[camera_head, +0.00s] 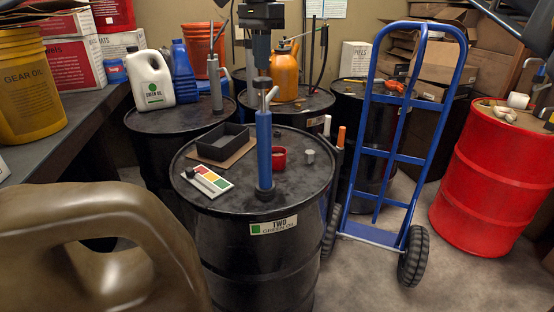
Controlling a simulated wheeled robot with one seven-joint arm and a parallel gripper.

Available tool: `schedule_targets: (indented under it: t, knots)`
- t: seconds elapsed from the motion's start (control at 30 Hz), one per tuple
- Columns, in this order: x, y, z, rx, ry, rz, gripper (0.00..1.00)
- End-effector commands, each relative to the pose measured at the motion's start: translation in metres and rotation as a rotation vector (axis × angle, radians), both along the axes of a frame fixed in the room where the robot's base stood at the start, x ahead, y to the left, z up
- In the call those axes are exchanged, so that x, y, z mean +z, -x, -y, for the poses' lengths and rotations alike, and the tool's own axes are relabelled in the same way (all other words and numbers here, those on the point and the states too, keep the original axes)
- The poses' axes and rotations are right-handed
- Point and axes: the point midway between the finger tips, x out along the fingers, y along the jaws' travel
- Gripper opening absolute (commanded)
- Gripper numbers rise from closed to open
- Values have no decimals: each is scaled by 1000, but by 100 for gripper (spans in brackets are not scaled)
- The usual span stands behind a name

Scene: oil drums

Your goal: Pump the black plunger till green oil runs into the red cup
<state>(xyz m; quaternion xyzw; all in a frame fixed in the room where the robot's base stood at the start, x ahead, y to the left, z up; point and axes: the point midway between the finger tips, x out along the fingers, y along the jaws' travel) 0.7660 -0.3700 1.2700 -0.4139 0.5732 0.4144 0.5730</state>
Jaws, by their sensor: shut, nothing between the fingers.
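The blue pump (264,150) stands upright on the black drum labelled TWO GREEN OIL (255,245). Its black plunger (262,84) is at the top, with a short grey spout (272,94) beside it. My gripper (262,70) points down from above, shut, directly over the plunger; I cannot tell whether they touch. The red cup (279,157) stands on the drum lid just right of the pump's foot, not clearly under the spout. No green oil shows at the spout, and the cup's inside is hard to make out.
The lid also holds a black tray (222,142), a colour card (207,181) and a small grey cylinder (310,157). Another drum with a grey pump (215,85) stands behind left. A blue hand truck (400,158) stands right; a brown jug (105,235) fills the near left.

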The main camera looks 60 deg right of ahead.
Motion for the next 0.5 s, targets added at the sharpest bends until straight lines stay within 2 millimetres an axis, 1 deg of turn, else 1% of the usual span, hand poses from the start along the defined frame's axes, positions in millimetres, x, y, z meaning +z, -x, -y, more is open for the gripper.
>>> schedule_targets:
  t: [0.17,0.5]
  knots:
    - [7,0,0,0,0,1,0]
    - [43,0,0,0,0,1,0]
